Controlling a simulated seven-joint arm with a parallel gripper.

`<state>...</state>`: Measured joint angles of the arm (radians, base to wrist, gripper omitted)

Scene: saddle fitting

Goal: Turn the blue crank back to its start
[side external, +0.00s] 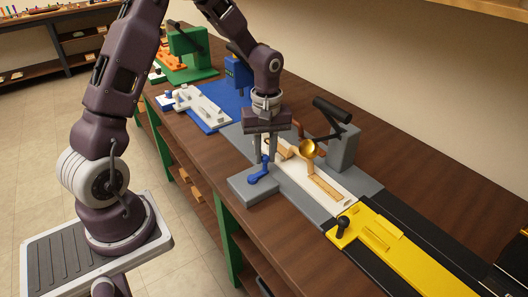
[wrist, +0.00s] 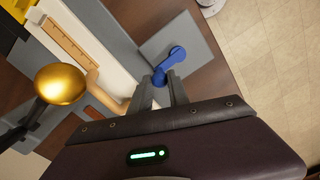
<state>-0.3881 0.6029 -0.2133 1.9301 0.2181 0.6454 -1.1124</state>
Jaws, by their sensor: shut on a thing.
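The blue crank (side external: 260,172) stands on a grey square base at the near edge of the bench fixture. It also shows in the wrist view (wrist: 172,59), with a round hub on the plate and an arm reaching to the knob end. My gripper (side external: 264,156) points down over the crank. In the wrist view its two fingers (wrist: 162,82) are closed around the crank's knob end, which is partly hidden between them.
A grey block with a black lever (side external: 342,145) stands behind. A yellow fixture (side external: 385,240) lies to the right, a blue station (side external: 205,108) to the left.

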